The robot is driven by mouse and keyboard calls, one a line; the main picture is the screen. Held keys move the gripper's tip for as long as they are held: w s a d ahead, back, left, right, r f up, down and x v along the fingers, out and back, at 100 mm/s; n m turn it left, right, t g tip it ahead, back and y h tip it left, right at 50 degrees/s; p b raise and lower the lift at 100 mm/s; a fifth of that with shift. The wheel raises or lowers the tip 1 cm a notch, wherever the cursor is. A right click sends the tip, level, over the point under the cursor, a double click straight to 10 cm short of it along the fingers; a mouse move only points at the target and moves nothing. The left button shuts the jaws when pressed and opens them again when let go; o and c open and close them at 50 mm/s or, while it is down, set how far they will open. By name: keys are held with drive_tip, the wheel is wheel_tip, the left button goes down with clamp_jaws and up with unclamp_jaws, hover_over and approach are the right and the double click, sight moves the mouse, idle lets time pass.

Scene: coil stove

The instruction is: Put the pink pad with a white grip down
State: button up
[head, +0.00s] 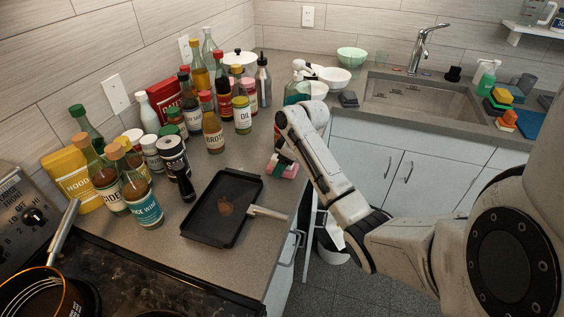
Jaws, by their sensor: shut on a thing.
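The pink pad (288,173) is a small pink block at the counter's front edge, in the middle of the head view. My gripper (281,154) points down right over it and is shut on it. The white grip is mostly hidden by my gripper and wrist. The pad is on or just above the counter; I cannot tell whether it touches.
A black square pan (222,208) with a pale handle (267,213) lies left of the pad. Several bottles and jars crowd the counter along the wall, including a broth bottle (213,131). Bare counter (250,165) lies between. The sink (420,98) is at the back right.

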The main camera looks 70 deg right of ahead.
drive_tip(key=shift+f, duration=0.4)
drive_tip(key=shift+a+f, duration=0.1)
drive_tip(key=shift+f, duration=0.05)
drive_tip(key=o, duration=0.6)
drive_tip(key=shift+s, duration=0.1)
drive_tip(key=o, duration=0.4)
drive_tip(key=shift+f, duration=0.3)
drive_tip(key=shift+a+r, duration=0.1)
drive_tip(key=shift+r, duration=0.7)
drive_tip(key=v, duration=1.2)
